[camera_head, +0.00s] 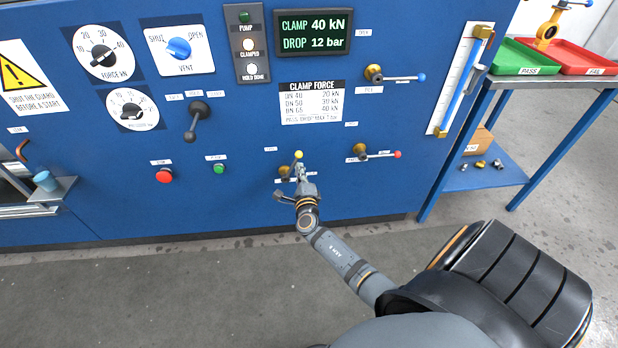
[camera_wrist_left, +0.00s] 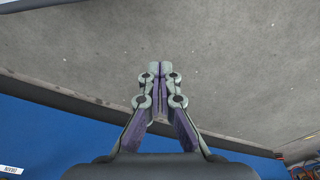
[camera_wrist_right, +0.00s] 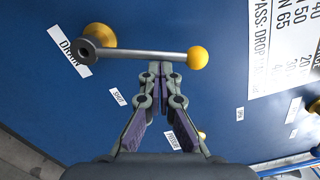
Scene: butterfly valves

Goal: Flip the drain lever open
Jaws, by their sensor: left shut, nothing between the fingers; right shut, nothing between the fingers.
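The drain lever is a steel rod with a yellow ball (camera_head: 298,154) on a brass hub (camera_head: 285,171), low on the blue panel. In the right wrist view the rod (camera_wrist_right: 145,53) runs from the hub beside the DRAIN label to the yellow ball (camera_wrist_right: 198,57). My right gripper (camera_head: 300,169) is shut and empty, with its fingertips (camera_wrist_right: 160,67) at the rod near the ball; I cannot tell whether they touch. It partly hides the lever in the head view. My left gripper (camera_wrist_left: 159,66) is shut and empty; its view shows floor and panel edge. It is not in the head view.
A red-ball lever (camera_head: 396,154) is just right of the drain lever, and a blue-ball lever (camera_head: 420,77) is above it. Red (camera_head: 164,175) and green (camera_head: 219,169) buttons are to the left. A blue-framed table (camera_head: 482,100) with trays stands right. The floor in front is clear.

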